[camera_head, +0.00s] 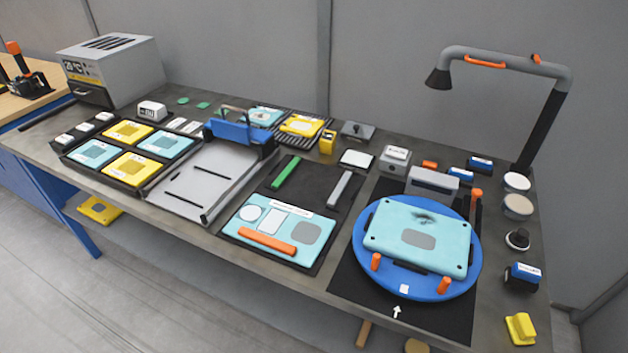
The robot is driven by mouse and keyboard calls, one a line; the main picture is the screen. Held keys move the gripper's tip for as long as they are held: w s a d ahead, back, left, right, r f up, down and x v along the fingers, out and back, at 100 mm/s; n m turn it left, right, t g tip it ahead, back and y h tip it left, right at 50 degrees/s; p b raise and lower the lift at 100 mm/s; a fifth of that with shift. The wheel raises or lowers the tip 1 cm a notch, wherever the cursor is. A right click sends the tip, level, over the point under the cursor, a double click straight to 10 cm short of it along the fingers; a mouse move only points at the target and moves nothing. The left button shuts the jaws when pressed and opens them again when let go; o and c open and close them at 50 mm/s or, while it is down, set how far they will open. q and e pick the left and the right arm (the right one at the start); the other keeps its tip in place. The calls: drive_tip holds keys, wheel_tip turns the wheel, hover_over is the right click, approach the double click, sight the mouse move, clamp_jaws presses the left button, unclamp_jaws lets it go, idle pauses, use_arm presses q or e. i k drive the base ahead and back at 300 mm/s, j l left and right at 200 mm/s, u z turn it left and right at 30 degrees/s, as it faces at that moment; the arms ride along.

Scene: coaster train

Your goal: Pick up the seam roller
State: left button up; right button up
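No tool in the head view can be clearly told as the seam roller. Small hand tools stand along the right end of the workbench: a black knob-shaped tool (518,239), a blue block with a white label and dark lower part (522,276), and a yellow tool (520,328) at the front right corner. A wooden handle-like piece (363,333) shows beyond the bench's front edge, partly cut off. Neither of my grippers is in view.
A blue turntable (450,288) bears a light-blue panel (418,238). A lamp (510,62) arches over the back right. A grey sheet tray (190,183), a dark mat (315,190) and a grey box machine (112,70) fill the left and middle. Free bench is narrow.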

sight(522, 277)
drive_tip(key=z, duration=1.6)
drive_tip(key=i+l, duration=0.15)
drive_tip(key=l, duration=0.25)
drive_tip(key=i+l, duration=0.1)
drive_tip(key=l, duration=0.3)
drive_tip(key=i+l, duration=0.15)
drive_tip(key=l, duration=0.25)
